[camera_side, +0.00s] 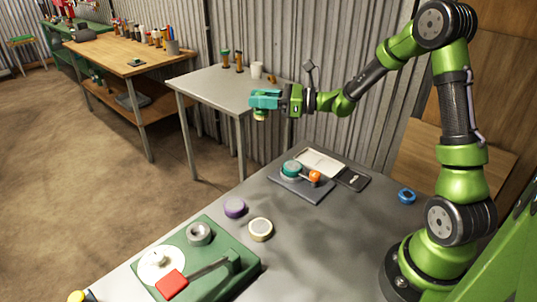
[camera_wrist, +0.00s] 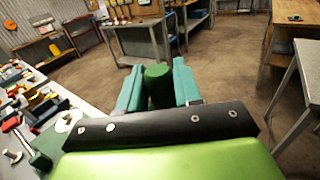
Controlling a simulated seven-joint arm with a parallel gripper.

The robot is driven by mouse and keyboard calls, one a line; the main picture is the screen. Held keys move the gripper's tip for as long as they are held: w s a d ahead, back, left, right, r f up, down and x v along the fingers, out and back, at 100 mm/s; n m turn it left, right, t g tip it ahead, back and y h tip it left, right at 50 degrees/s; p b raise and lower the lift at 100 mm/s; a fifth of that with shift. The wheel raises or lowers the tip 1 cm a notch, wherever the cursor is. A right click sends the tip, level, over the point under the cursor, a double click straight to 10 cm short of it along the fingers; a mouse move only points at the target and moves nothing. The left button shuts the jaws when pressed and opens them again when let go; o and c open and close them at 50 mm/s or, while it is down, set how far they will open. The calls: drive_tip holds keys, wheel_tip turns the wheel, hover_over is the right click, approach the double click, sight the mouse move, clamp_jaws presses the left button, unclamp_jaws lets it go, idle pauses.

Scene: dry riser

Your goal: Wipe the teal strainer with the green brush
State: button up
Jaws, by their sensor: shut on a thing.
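My gripper (camera_side: 264,98) is held high, beyond the far edge of the grey work table, well above and apart from the teal strainer. Its teal fingers are shut on the green brush (camera_wrist: 158,84), whose green cylindrical body shows between them in the wrist view. In the side view a pale lower end of the brush (camera_side: 260,116) sticks out below the fingers. The teal strainer (camera_side: 292,168) is a small round teal thing on a dark flat plate (camera_side: 305,192) on the table. Its finer shape is too small to tell. The strainer does not clearly show in the wrist view.
An orange knob-like thing (camera_side: 315,178) sits beside the strainer. A white tray (camera_side: 320,162) and a black device (camera_side: 353,180) lie behind. Purple (camera_side: 235,208) and cream (camera_side: 260,229) rolls, a green board (camera_side: 215,285) and a blue item (camera_side: 406,196) lie around. The table's middle is clear.

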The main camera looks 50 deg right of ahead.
drive_tip(key=shift+s+d+f+n+g+y, duration=0.1)
drive_tip(key=shift+s+n+g+y, duration=0.05)
drive_tip(key=shift+n+g+y, duration=0.25)
drive_tip(key=shift+s+f+n+g+y, duration=0.1)
drive_tip(key=shift+n+g+y, duration=0.2)
drive_tip(key=shift+y, duration=0.2)
drive_tip(key=shift+s+d+f+n+g+y, duration=0.4)
drive_tip(key=shift+s+f+n+g+y, duration=0.85)
drive_tip(key=shift+f+g, duration=0.85)
drive_tip(key=shift+s+d+f+n+g+y, duration=0.35)
drive_tip(key=shift+s+f+n+g+y, duration=0.65)
drive_tip(key=shift+f, duration=1.75)
drive_tip(key=shift+s+d+f+n+g+y, duration=0.4)
drive_tip(key=shift+s+f+n+g+y, duration=0.6)
drive_tip(key=shift+f+n+g, duration=1.05)
drive_tip(key=shift+s+d+f+m+g+h, duration=0.1)
drive_tip(key=shift+d+f+m+g+h, duration=0.2)
drive_tip(key=shift+d+f, duration=0.35)
drive_tip(key=shift+w+d, duration=0.15)
drive_tip(key=shift+d, duration=1)
drive_tip(key=shift+w+d, duration=0.1)
drive_tip(key=shift+d, duration=1)
drive_tip(key=shift+s+a, duration=0.15)
drive_tip(key=shift+a, duration=1.3)
drive_tip(key=shift+s+a, duration=0.15)
drive_tip(key=shift+a, duration=1.25)
wheel_tip(320, 180, up, 8)
